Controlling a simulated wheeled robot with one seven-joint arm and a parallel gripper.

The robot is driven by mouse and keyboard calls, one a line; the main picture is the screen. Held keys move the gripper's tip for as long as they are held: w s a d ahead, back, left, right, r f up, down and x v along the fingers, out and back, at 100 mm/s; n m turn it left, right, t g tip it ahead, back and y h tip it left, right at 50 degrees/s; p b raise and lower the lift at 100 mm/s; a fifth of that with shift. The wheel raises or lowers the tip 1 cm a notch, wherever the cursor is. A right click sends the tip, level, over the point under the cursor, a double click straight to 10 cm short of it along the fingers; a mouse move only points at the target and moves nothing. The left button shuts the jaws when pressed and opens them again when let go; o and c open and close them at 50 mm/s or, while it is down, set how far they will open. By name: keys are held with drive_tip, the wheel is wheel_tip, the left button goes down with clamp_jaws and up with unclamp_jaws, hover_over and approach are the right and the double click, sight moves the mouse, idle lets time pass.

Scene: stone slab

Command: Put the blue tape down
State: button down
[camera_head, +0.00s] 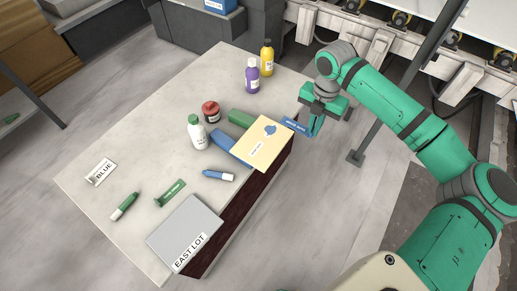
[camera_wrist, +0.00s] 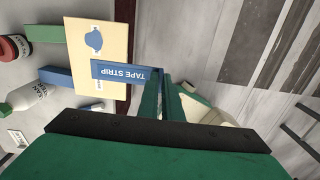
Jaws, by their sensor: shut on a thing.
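The blue tape (camera_head: 297,126) is a short flat strip, lettered "TAPE STRIP" in the wrist view (camera_wrist: 125,75). My gripper (camera_head: 312,122) is shut on one end of it, just off the slab's right edge. In the wrist view the fingers (camera_wrist: 162,84) pinch the strip's right end, and its free end overlaps the tan panel (camera_wrist: 98,40). This panel also shows in the head view (camera_head: 262,149) with a blue blot on it. I cannot tell whether the strip touches the panel.
The stone slab (camera_head: 150,140) holds a grey "EAST LOT" panel (camera_head: 187,228), a "BLUE" card (camera_head: 101,172), a green strip (camera_head: 170,193), green (camera_head: 124,206) and blue (camera_head: 219,175) markers, green and blue blocks, and several bottles and jars. The slab's left and upper middle are largely clear.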

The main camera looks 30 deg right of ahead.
drive_tip(key=w+a+f, duration=0.4)
drive_tip(key=a, duration=0.3)
hover_over(269, 156)
drive_tip(key=d, duration=0.1)
drive_tip(key=f, duration=0.4)
drive_tip(key=shift+s+f, duration=0.15)
drive_tip(key=shift+s, duration=0.15)
drive_tip(key=shift+w+a+f, duration=0.25)
drive_tip(key=shift+a+f, duration=0.15)
drive_tip(key=shift+f, duration=0.2)
drive_tip(key=shift+w+a+f, duration=0.1)
drive_tip(key=shift+f, duration=1.6)
drive_tip(key=shift+f, duration=0.15)
drive_tip(key=c, duration=1.9)
unclamp_jaws()
drive_tip(key=shift+c, duration=0.2)
wheel_tip(269, 156, up, 12)
drive_tip(key=shift+r, duration=0.2)
